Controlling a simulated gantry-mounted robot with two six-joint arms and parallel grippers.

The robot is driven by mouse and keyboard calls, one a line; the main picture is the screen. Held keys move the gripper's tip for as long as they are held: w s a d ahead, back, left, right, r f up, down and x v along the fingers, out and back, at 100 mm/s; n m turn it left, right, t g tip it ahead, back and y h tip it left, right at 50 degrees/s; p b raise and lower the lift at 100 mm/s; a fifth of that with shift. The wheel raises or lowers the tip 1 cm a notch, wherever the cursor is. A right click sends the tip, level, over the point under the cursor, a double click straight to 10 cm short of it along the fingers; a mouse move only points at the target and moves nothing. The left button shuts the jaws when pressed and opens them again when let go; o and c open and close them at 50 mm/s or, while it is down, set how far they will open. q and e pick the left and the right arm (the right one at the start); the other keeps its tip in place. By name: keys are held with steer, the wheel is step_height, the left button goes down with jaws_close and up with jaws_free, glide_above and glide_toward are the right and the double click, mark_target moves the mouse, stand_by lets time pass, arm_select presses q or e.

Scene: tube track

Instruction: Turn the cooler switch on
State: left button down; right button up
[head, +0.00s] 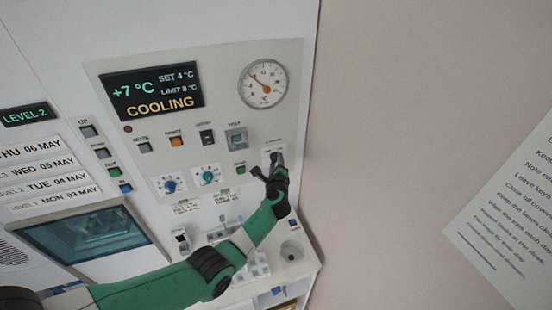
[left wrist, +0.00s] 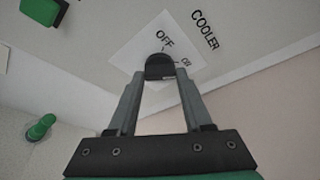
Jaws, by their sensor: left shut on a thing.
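The cooler switch (left wrist: 160,66) is a dark knob on a white plate marked OFF, under the word COOLER in the left wrist view. A second mark beside it is partly legible. In the head view the switch plate (head: 267,152) is at the lower right of the control panel. My left gripper (head: 273,172) is at the switch, and its two fingers (left wrist: 160,85) are shut on the knob. I cannot tell which mark the knob points to. My right gripper is not in view.
The panel display (head: 153,91) reads +7 °C, SET 4 °C, LIMIT 8 °C and COOLING. A round gauge (head: 262,84) is right of it. Small buttons and two dials (head: 207,176) are left of the gripper. A shelf with a round cup (head: 291,251) lies below.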

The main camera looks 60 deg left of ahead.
arm_select(q)
steer(key=shift+r+m+p, duration=0.15)
steer(key=shift+m+p, duration=0.15)
steer(key=shift+m, duration=0.1)
steer(key=shift+c, duration=1.6)
jaws_free()
steer(key=shift+d, duration=0.1)
steer(key=shift+s+d+r+p, duration=0.1)
steer(key=shift+s+d+p, duration=0.05)
steer(key=shift+d+p, duration=0.15)
steer(key=p+v, duration=0.6)
steer(key=v, duration=0.4)
steer(key=shift+d+r, duration=0.15)
steer(key=shift+d, duration=0.2)
